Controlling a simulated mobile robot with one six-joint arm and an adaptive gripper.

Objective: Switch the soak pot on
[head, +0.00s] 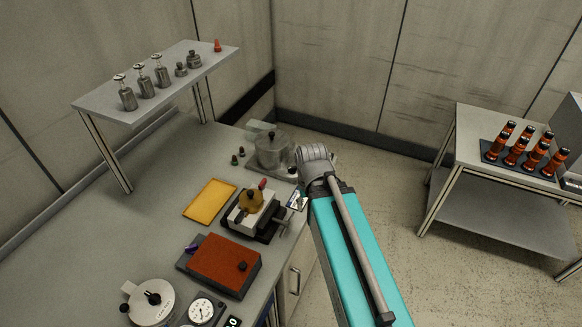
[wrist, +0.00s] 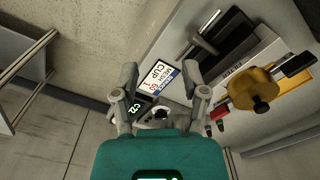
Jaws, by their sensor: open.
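The soak pot appears to be the clear lidded pot (head: 272,150) with a dark top knob, on a flat base at the back of the bench. A small dark knob (head: 293,170) is at the base's front right. In the wrist view a lit display (wrist: 138,107) reads what looks like C72, with a dark round knob (wrist: 162,114) beside it. My gripper (wrist: 158,72) is open and empty, its fingers spread above this panel. The pot body is hidden in the wrist view, and my wrist hides the fingers in the head view. I cannot tell the switch's position.
A printed card (wrist: 158,77) lies beside the display. A device with a yellow round knob (head: 250,200) stands nearer on the bench. Small red and green pieces (head: 234,160) stand left of the pot. A raised shelf (head: 155,85) holds several bottles. An orange-vial rack (head: 520,160) is right.

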